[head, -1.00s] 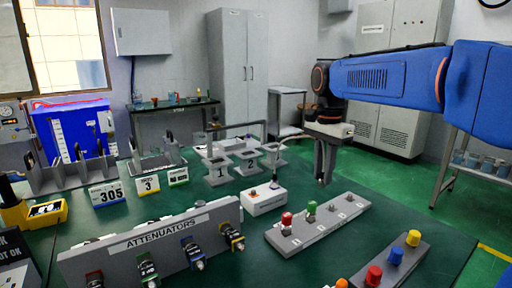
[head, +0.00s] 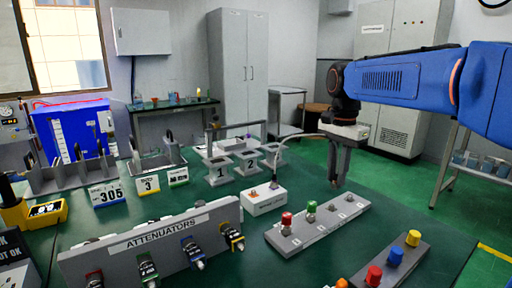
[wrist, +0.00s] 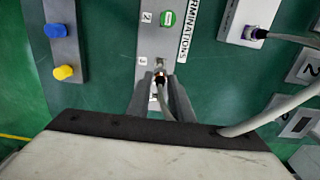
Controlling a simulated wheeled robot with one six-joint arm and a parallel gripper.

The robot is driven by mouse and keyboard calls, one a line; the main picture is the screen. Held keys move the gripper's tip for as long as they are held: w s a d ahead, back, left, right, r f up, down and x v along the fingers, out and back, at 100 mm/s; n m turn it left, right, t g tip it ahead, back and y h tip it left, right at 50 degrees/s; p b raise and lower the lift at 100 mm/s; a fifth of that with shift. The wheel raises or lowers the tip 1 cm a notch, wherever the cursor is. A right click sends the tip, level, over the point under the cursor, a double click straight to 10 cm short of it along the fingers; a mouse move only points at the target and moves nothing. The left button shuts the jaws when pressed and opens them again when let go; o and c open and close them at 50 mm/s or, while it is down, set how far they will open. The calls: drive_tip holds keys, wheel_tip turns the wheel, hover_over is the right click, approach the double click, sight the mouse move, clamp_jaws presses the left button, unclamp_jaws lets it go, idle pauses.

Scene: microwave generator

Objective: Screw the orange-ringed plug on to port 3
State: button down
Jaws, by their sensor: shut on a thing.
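My gripper (head: 335,183) hangs over the far right end of the grey terminations strip (head: 290,243), above and apart from it. In the wrist view my gripper (wrist: 161,84) is shut on a small dark-bodied plug (wrist: 159,81) with a grey cable running back between the fingers. Its ring colour is too small to tell. The strip (wrist: 146,45) carries a red cap (head: 287,219) and a green cap (head: 311,207); the green one (wrist: 167,18) also shows in the wrist view. The two sockets right of green look uncapped.
A white box (head: 264,200) with a cabled connector stands behind the strip. The attenuators rack (head: 160,245) is at left. Numbered stands (head: 219,172) are farther back.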

sight(332, 205)
drive_tip(key=shift+f, duration=0.15)
drive_tip(key=shift+f, duration=2.8)
drive_tip(key=shift+f, duration=0.45)
drive_tip(key=c, duration=1.5)
unclamp_jaws()
wheel_tip(332, 205, up, 17)
drive_tip(key=shift+r, duration=0.15)
